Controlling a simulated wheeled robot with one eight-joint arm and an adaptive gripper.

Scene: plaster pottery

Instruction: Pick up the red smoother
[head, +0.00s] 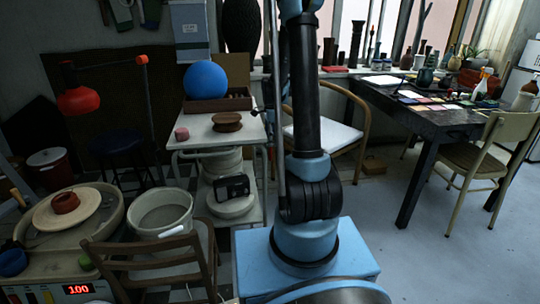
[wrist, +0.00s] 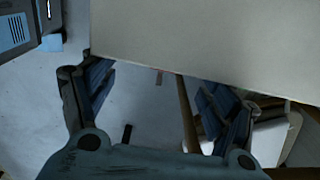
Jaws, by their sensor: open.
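A small pinkish-red round piece (head: 181,134), which looks like the red smoother, lies on the top of a white cart (head: 205,142) near its front left corner. A brown round piece (head: 227,122) sits to its right on the same top. In the wrist view my gripper (wrist: 157,88) is open, its two blue fingers spread wide with nothing between them. A pale flat surface (wrist: 210,45) fills the upper part of that view, and floor shows below its edge. The red piece does not show in the wrist view. In the head view I cannot make out my gripper clearly.
A blue ball (head: 205,79) and a wooden box (head: 218,103) stand at the back of the cart top. A wooden chair (head: 150,262) and a pottery wheel (head: 110,217) stand at the left. A dark table (head: 440,122) stands right, with open floor before it.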

